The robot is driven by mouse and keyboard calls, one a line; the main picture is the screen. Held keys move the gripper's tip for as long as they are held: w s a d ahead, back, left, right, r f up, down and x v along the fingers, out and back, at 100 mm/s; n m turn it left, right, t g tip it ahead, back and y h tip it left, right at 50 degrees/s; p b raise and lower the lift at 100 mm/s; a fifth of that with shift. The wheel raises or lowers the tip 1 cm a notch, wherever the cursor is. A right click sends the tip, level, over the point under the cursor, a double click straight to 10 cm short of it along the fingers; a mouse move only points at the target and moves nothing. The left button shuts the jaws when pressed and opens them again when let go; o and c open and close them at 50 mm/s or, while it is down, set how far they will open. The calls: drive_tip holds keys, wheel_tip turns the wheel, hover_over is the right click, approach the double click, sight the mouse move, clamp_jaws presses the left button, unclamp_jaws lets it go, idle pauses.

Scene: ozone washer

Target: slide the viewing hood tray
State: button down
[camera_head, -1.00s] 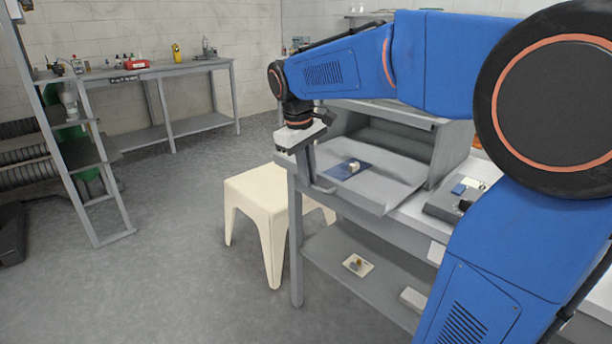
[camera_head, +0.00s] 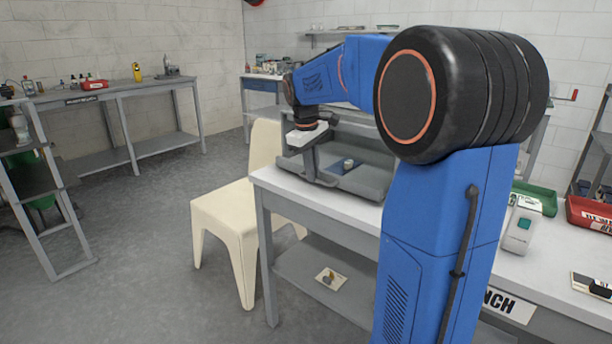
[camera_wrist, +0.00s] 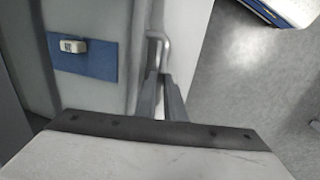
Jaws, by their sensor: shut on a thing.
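The grey viewing hood (camera_head: 372,130) stands on the bench, partly hidden behind my arm. Its grey tray (camera_head: 362,188) lies low at its open front and carries a blue mat with a small pale block on it. In the wrist view the tray (camera_wrist: 118,20) is at the left, with the blue mat (camera_wrist: 95,66) and the white block (camera_wrist: 72,46). A grey handle (camera_wrist: 165,42) stands at the tray's edge. My gripper (camera_wrist: 160,82) is shut on this handle; in the head view my gripper (camera_head: 315,170) points down at the tray's left side.
A cream chair (camera_head: 228,215) stands close to the bench's left end. The white bench top (camera_head: 285,184) is bare in front of the tray. A green bin (camera_head: 537,197), a red bin (camera_head: 590,214) and a handheld device (camera_head: 521,230) are at the right. Open floor lies left.

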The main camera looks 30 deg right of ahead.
drive_tip(key=shift+d, duration=0.1)
drive_tip(key=c, duration=2.1)
unclamp_jaws()
drive_tip(key=a+r, duration=0.1)
drive_tip(key=r, duration=0.4)
drive_tip(key=a+r, duration=0.1)
drive_tip(key=r, duration=0.5)
drive_tip(key=s+a+r, duration=0.1)
drive_tip(key=r, duration=0.5)
